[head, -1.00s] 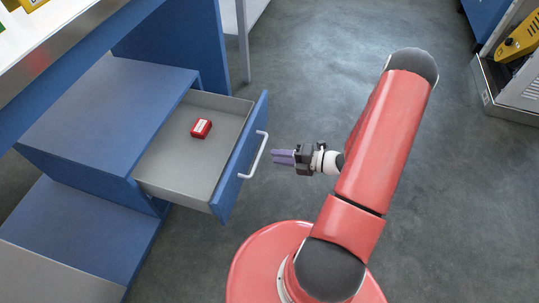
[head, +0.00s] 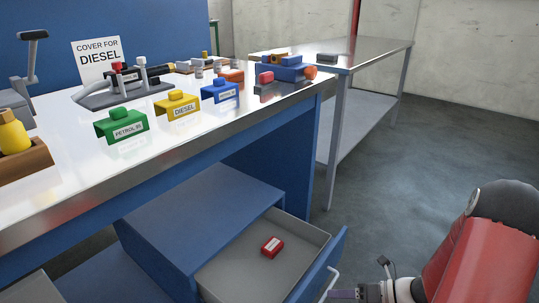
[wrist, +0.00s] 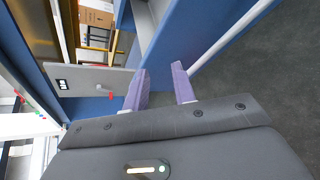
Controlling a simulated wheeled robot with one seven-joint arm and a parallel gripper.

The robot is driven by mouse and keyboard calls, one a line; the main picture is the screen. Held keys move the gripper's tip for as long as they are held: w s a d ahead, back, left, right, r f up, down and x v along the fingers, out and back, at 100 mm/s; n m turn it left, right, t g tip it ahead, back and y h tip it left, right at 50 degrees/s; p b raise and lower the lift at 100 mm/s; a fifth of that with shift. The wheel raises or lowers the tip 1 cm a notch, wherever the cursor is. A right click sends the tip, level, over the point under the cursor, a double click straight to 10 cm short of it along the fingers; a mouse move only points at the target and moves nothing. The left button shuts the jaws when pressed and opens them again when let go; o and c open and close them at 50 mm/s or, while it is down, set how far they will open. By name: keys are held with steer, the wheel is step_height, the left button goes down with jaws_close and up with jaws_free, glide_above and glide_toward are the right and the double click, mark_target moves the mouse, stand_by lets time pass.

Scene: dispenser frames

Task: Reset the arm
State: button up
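My red arm (head: 480,262) shows at the lower right in the head view. My gripper (head: 342,294) has purple fingers and is partly cut off by the bottom edge, close to the handle (head: 328,284) of the open blue drawer (head: 337,252). In the wrist view my gripper (wrist: 160,85) has its two fingers spread, with nothing between them. Whether a finger touches the handle cannot be told.
The workbench (head: 60,190) carries green (head: 122,126), yellow (head: 178,105) and blue (head: 221,91) labelled covers. A metal table (head: 380,50) stands behind. Floor on the right is clear.

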steer(key=s+a+r+n+h, duration=0.1)
steer(key=s+r+n+h, duration=0.3)
steer(key=r+n, duration=0.4)
steer(key=s+a+r+n+h, duration=0.1)
steer(key=s+r+n+h, duration=0.3)
steer(key=r+n, duration=0.4)
steer(key=s+a+r+n+t+h, duration=0.1)
steer(key=s+r+n+h, duration=0.3)
steer(key=n, duration=1.3)
step_height(320, 180, up, 4)
steer(key=shift+s+a+r+h, duration=0.15)
steer(key=shift+s+a+h, duration=0.25)
steer(key=shift+s, duration=0.7)
